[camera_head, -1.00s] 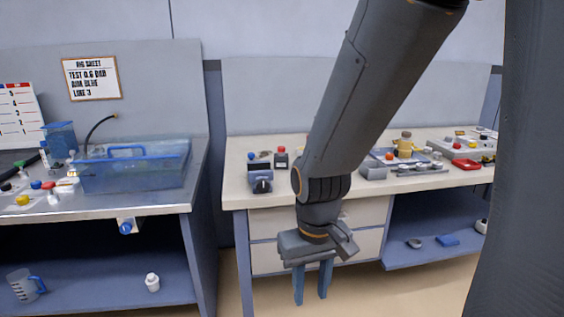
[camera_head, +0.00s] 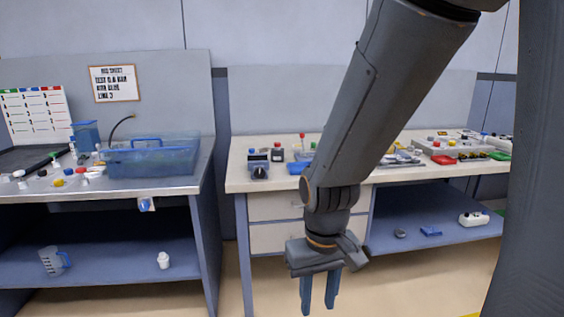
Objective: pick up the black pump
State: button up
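I cannot pick out the black pump for certain. A small blue-grey device with a dark round front (camera_head: 258,166) stands at the left of the right bench, and it may be the pump. Beside it is a small dark block with a red top (camera_head: 277,153). My gripper (camera_head: 319,303) hangs in front of the right bench, below its top, with its two blue fingers pointing down. The fingers are apart with nothing between them. My arm hides part of the right bench's top.
The left bench (camera_head: 150,187) carries a clear blue tank (camera_head: 152,160) and several small parts. A jug (camera_head: 54,261) and a white bottle (camera_head: 163,260) stand on its lower shelf. The right bench (camera_head: 237,180) has drawers and a blue shelf. A gap separates the benches.

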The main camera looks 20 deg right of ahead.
aim_at(277, 154)
jog(key=z, duration=0.45)
jog(key=i, duration=1.1)
jog(key=u, duration=0.25)
